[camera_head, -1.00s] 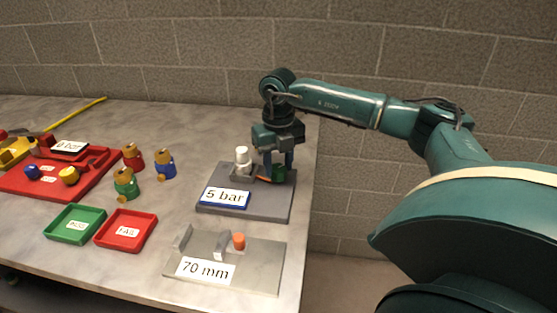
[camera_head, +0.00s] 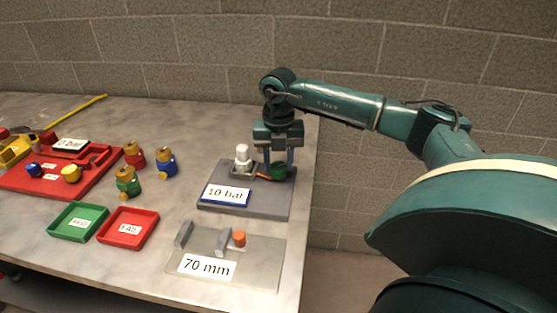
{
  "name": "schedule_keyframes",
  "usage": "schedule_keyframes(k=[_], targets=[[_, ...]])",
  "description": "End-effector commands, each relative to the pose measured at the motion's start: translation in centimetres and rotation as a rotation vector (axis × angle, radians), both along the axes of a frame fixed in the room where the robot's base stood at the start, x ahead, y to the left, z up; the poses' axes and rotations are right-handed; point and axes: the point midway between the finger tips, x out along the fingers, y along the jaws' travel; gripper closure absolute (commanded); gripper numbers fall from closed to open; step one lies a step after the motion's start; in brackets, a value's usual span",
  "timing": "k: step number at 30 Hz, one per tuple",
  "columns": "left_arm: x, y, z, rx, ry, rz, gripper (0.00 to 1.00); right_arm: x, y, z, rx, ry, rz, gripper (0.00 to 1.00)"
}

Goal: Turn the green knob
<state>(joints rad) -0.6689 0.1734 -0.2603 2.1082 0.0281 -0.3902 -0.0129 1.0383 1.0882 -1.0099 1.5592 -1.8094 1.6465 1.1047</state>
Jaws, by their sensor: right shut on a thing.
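The green knob (camera_head: 278,171) sits at the right side of a grey plate (camera_head: 240,206), beside a white fitting (camera_head: 243,156). The fingers partly hide the knob. My left gripper is not in view.
A second plate with an orange peg (camera_head: 239,239) and a "70 mm" sign (camera_head: 207,266) lies in front. A green tray (camera_head: 77,222), a red tray (camera_head: 128,228) and several brass-topped fittings (camera_head: 135,155) stand left. The table's right edge is close to the plates.

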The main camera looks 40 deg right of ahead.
Motion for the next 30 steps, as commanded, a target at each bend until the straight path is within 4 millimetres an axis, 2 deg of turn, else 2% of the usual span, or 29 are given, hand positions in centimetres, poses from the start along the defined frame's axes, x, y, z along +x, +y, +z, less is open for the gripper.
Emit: schedule_keyframes(k=[5,6,14,23,26,30], targets=[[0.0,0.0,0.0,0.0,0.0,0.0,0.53,0.1,-0.1,0.2,-0.002,-0.007,-0.002,0.86],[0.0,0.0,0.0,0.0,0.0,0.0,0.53,0.1,-0.1,0.2,-0.002,-0.007,-0.001,0.62],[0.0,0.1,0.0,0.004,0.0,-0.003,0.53,0.1,-0.1,0.1,-0.001,-0.003,0.0,0.41],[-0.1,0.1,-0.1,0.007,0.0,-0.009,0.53,0.1,0.0,0.4,0.0,-0.004,0.002,0.41],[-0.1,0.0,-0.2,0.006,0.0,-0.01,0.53,0.1,0.0,1.4,0.0,-0.004,0.001,0.41],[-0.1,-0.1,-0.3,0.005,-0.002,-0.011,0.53,0.2,0.0,4.2,0.0,-0.008,0.001,0.41]])
